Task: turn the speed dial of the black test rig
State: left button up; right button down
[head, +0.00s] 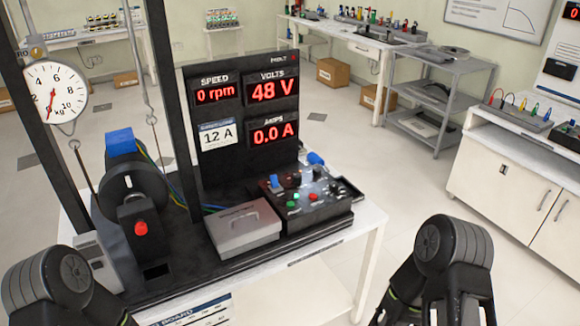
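The black test rig (240,110) stands on a white bench in the middle of the head view. Its panel reads 0 rpm on the speed display (216,93), 48 V and 0.0 A. A black control box (315,212) at the rig's front right carries dark knobs, a blue-topped part, and green and red buttons. Which knob is the speed dial is too small to tell. Parts of my two arms show at the lower left and lower right, both apart from the control box. Neither gripper's fingertips show.
A grey lidded box (243,228) sits left of the control box. A wheel with a blue block (121,142) and a red knob (141,228) stand at the rig's left. A round hanging scale (57,92) is beside the black post. Floor is clear right of the bench.

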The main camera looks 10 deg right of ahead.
aim_at(334, 186)
jog(key=i, duration=0.65)
jog(key=z, duration=1.65)
